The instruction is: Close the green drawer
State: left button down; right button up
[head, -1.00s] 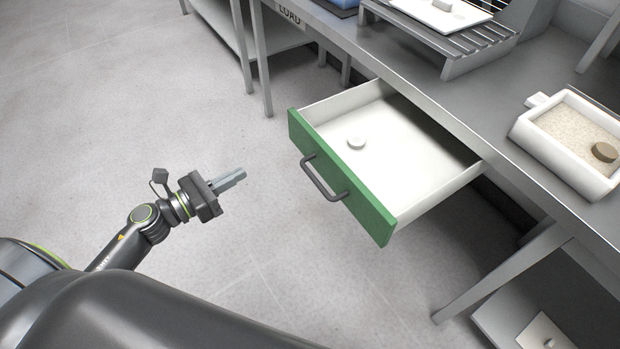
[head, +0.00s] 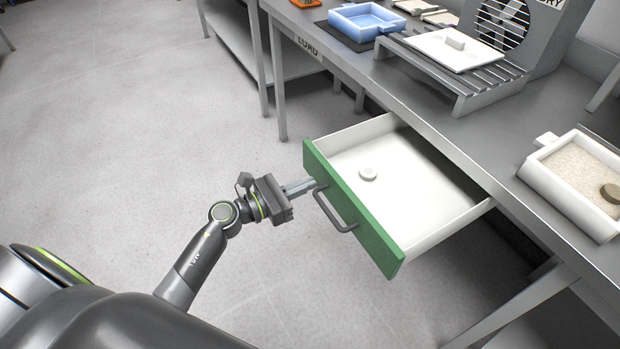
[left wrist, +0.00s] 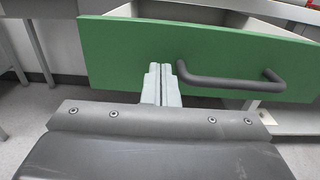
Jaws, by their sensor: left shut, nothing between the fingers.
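The green drawer (head: 352,207) is pulled out from under the bench, with a green front, white inside and a dark bar handle (head: 333,211). A small white round piece (head: 368,174) lies in it. My left gripper (head: 303,187) is shut and empty, its fingertips at the drawer front near the handle's far end. In the left wrist view the fingers (left wrist: 162,84) point at the green front (left wrist: 122,47), just left of the handle (left wrist: 228,83). I cannot tell whether they touch it. My right gripper is not in view.
The grey bench (head: 440,135) runs above the drawer. On it are a blue tray (head: 366,20), a slatted rack (head: 470,85) with a white plate, and a white box of grains (head: 575,188). Bench legs stand behind and below the drawer. The floor at left is clear.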

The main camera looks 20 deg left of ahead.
pick_arm(q)
jog(key=shift+x, duration=0.8)
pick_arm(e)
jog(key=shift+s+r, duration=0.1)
pick_arm(q)
jog(key=shift+w, duration=0.1)
